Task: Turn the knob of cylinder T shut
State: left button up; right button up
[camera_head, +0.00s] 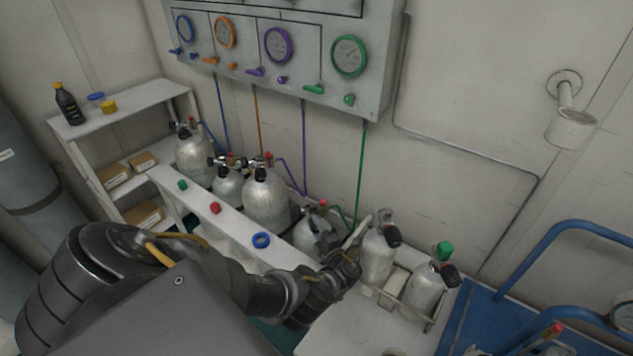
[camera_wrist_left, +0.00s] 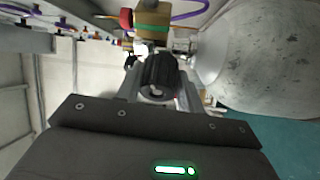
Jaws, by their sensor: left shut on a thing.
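My left gripper (camera_head: 343,262) reaches in from the left, at the small grey cylinder (camera_head: 310,236) on the green hose, the rightmost one in the row behind the white rail. In the left wrist view the ribbed black knob (camera_wrist_left: 158,76) sits between the finger tips of the left gripper (camera_wrist_left: 160,92), which is shut on it. The cylinder's grey body (camera_wrist_left: 262,62) lies to the right there. A brass valve block (camera_wrist_left: 151,24) with a green band is just beyond the knob. No letter T is readable. My right gripper is out of view.
Two loose cylinders (camera_head: 379,258) (camera_head: 424,290) stand in a rack close to the right of my gripper. The white rail (camera_head: 235,228) holds coloured caps. The gauge panel (camera_head: 285,45) is above on the wall. A blue cart (camera_head: 505,318) stands at right.

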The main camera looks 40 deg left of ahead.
pick_arm(q)
jog(key=shift+m+t+y, duration=0.3)
jog(key=shift+m, duration=0.8)
jog(key=o, duration=1)
